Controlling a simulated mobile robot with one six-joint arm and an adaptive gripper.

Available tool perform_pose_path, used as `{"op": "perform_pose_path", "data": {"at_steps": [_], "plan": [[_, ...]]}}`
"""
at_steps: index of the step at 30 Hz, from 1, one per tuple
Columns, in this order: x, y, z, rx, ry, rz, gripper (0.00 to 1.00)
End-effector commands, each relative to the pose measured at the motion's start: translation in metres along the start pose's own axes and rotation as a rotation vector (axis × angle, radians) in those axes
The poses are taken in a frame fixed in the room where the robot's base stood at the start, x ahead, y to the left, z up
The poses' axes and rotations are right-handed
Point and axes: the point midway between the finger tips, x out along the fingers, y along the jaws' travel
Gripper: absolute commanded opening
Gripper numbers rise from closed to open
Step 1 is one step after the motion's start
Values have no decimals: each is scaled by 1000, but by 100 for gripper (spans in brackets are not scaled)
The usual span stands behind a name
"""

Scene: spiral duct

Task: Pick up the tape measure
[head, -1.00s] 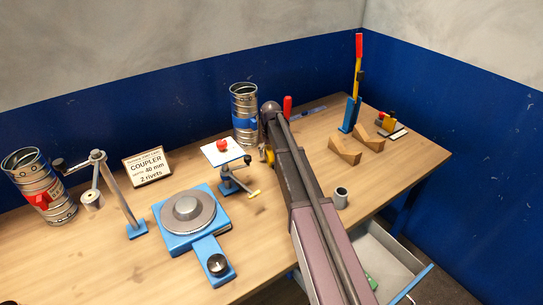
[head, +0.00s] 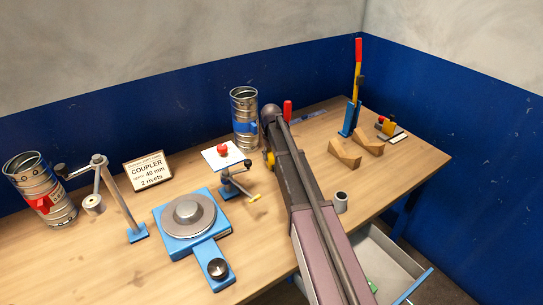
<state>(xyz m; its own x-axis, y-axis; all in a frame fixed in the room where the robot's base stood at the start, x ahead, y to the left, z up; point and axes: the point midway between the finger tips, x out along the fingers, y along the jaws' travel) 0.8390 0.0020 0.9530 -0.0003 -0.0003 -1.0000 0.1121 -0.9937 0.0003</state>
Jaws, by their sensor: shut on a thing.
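A small yellow thing (head: 269,158) shows at the left edge of my arm, near the middle of the bench. It may be the tape measure, but most of it is hidden behind the arm. My arm reaches from the bottom of the head view up to a dark rounded joint by the blue-banded can. My gripper is hidden behind the arm, so its fingers and their hold do not show.
The wooden bench (head: 110,262) holds a blue turntable fixture (head: 188,216), a crank tool (head: 232,183), a sign (head: 147,171) and two metal cans (head: 244,117) (head: 42,190). Wooden blocks (head: 345,152), a lever tool (head: 356,90) and a grey cup (head: 340,202) stand right of my arm. An open drawer (head: 385,262) juts out below.

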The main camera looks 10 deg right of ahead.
Motion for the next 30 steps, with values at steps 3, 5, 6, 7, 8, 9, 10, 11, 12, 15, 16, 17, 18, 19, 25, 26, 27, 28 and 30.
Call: {"op": "perform_pose_path", "data": {"at_steps": [3,5,6,7,8,9,10,11,12,15,16,17,18,19,25,26,27,28,30], "plan": [[-11,0,0,0,0,0,0],[-16,0,0,0,0,0,0],[-19,0,0,0,0,0,0],[-22,0,0,0,0,0,0],[-25,0,0,0,0,0,0],[-28,0,0,0,0,0,0],[-32,0,0,0,0,0,0],[-34,0,0,0,0,0,0],[-31,0,15,1,-1,0,0],[-32,2,39,1,-1,0,0],[-33,2,46,1,0,0,0],[-33,3,53,1,0,0,0],[-34,3,62,1,0,0,0],[-35,4,70,1,0,0,0],[-39,7,111,0,0,0,0],[-39,7,117,0,0,0,0],[-40,8,124,0,0,0,0],[-40,8,128,0,0,0,0],[-41,9,138,1,0,0,0]]}}
